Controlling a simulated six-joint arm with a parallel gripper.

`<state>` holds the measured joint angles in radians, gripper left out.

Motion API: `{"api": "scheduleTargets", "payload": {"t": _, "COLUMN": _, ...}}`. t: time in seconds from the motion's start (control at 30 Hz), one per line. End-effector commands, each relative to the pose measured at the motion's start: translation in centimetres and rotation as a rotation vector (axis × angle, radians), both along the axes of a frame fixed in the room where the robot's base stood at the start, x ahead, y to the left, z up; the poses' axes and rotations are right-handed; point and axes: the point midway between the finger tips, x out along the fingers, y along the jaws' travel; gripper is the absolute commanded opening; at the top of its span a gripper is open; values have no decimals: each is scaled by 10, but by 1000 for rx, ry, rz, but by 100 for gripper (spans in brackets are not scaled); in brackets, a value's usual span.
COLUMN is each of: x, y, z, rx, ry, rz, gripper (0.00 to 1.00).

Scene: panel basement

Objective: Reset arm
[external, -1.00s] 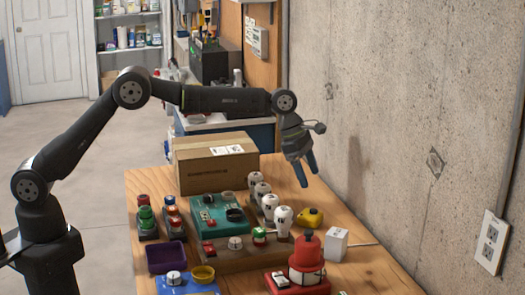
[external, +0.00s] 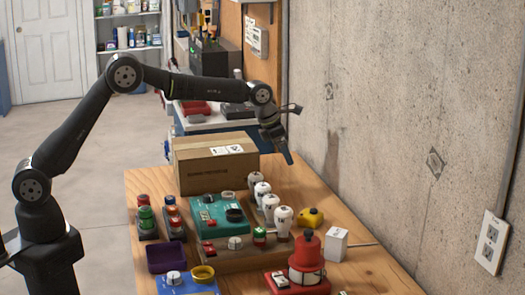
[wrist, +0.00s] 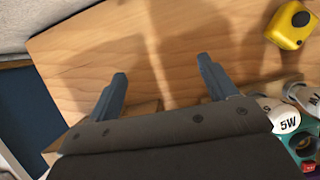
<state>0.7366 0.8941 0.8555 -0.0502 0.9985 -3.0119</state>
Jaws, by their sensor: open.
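My gripper (external: 284,153) hangs above the back right part of the wooden table, beyond the cardboard box and clear of everything. In the wrist view my gripper (wrist: 160,75) shows its two blue-grey fingers spread apart with only bare wood below and between them. It holds nothing. My black arm reaches across from the left, bent at its raised elbow.
A cardboard box (external: 214,165) stands at the table's back left. White bulbs (external: 270,205), a yellow tape measure (external: 311,217), a teal panel (external: 205,219), a red beacon (external: 307,255) and a purple tray (external: 166,259) crowd the front. A concrete wall (external: 400,110) rises at the right.

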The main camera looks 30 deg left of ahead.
Motion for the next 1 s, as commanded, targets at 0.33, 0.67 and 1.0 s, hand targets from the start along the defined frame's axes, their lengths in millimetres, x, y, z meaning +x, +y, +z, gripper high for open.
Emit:
{"api": "scheduleTargets", "payload": {"t": 0.33, "x": -3, "y": -1, "z": -75, "rx": 5, "ry": 5, "rz": -3, "gripper": 78}}
{"api": "scheduleTargets", "payload": {"t": 0.67, "x": -9, "y": 7, "z": -53, "rx": 1, "ry": 2, "rz": -4, "gripper": 78}}
{"api": "scheduleTargets", "payload": {"t": 1.0, "x": -11, "y": 10, "z": -41, "rx": 3, "ry": 3, "rz": -4, "gripper": 78}}
